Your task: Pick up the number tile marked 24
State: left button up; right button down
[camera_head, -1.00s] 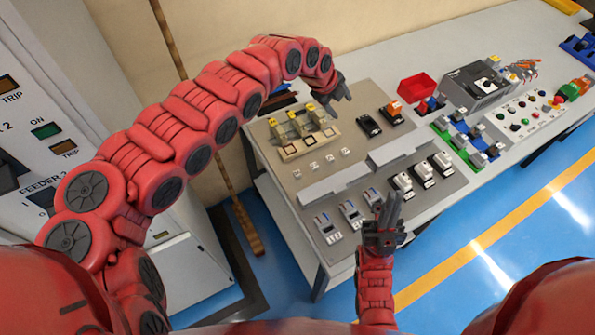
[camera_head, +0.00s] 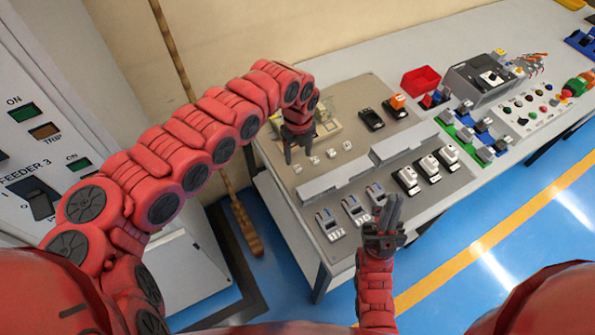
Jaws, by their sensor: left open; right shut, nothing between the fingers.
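Several small white number tiles lie in a slanting row on the grey-brown board; their markings are too small to read, so I cannot tell which is 24. One tile (camera_head: 297,169) is at the left end, another (camera_head: 331,153) further along, and one (camera_head: 347,145) at the right end. My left gripper (camera_head: 300,158) is open and points down, its fingers close to the left end of the row. I cannot tell whether it touches a tile.
A cream tray (camera_head: 335,127) is partly hidden behind my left gripper. Grey channels (camera_head: 345,172) and several breakers (camera_head: 356,209) stand on the board (camera_head: 350,92) nearer me. Black blocks (camera_head: 371,119) and a red bin (camera_head: 421,81) are to the right.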

aim_at(297, 167)
pick_arm(q)
jog(key=shift+w+a+f+p, duration=0.15)
jog(key=shift+f+p, duration=0.35)
jog(key=shift+f, duration=1.1)
jog(key=shift+w+d+f+p, duration=0.1)
jog(key=shift+f+p, duration=0.35)
jog(key=shift+f, duration=1.15)
grip_shut()
